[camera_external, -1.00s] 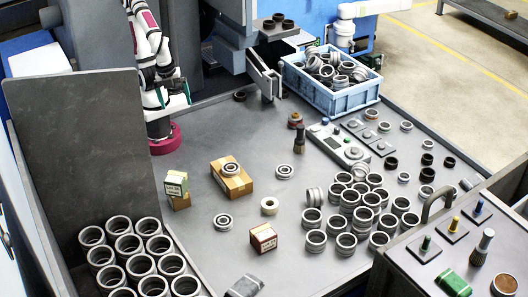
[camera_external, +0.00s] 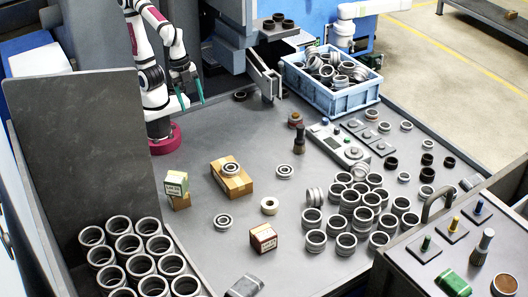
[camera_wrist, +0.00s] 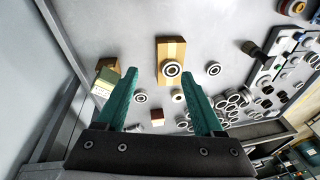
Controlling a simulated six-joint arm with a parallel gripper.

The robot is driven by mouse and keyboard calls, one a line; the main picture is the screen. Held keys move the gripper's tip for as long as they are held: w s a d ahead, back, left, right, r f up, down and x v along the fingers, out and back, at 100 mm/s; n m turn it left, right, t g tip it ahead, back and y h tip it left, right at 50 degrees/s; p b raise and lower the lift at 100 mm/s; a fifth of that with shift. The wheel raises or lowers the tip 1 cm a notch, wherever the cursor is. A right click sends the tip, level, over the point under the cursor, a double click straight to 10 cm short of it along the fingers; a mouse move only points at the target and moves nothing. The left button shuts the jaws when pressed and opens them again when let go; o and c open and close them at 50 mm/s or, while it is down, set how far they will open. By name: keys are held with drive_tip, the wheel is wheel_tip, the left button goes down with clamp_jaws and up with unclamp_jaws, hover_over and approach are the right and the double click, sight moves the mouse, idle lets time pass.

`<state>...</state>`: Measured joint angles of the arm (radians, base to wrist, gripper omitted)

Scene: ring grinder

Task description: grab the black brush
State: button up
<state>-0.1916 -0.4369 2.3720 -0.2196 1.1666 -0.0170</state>
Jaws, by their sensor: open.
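The black brush (camera_external: 299,140) stands upright on the grey table, right of the cardboard box with a ring on it. In the wrist view it shows as a dark shape (camera_wrist: 252,50) at the upper right, beyond the right finger. My gripper (camera_external: 191,101) is raised above the back left of the table, well to the left of the brush. Its two green fingers (camera_wrist: 160,78) are spread apart with nothing between them.
A cardboard box (camera_external: 236,183) with a ring on top, small boxes (camera_external: 263,238) and loose rings lie mid-table. A control panel (camera_external: 338,144) is just right of the brush. A blue crate (camera_external: 330,97) of rings stands behind. A tall grey panel (camera_external: 80,150) rises at left.

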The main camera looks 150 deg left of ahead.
drive_tip(key=w+a+n+t+y, duration=0.1)
drive_tip(key=w+a+n+t, duration=0.15)
drive_tip(key=w+a, duration=0.4)
drive_tip(key=n+t+y, duration=0.4)
drive_tip(key=n+y, duration=0.4)
drive_tip(key=n, duration=0.1)
hover_over(300, 138)
drive_tip(key=s+d, duration=0.3)
drive_tip(key=s, duration=0.1)
wheel_tip(300, 138, down, 18)
drive_tip(key=shift+n, duration=0.25)
drive_tip(key=x, duration=0.8)
drive_tip(key=shift+s+a+f, duration=0.1)
clamp_jaws()
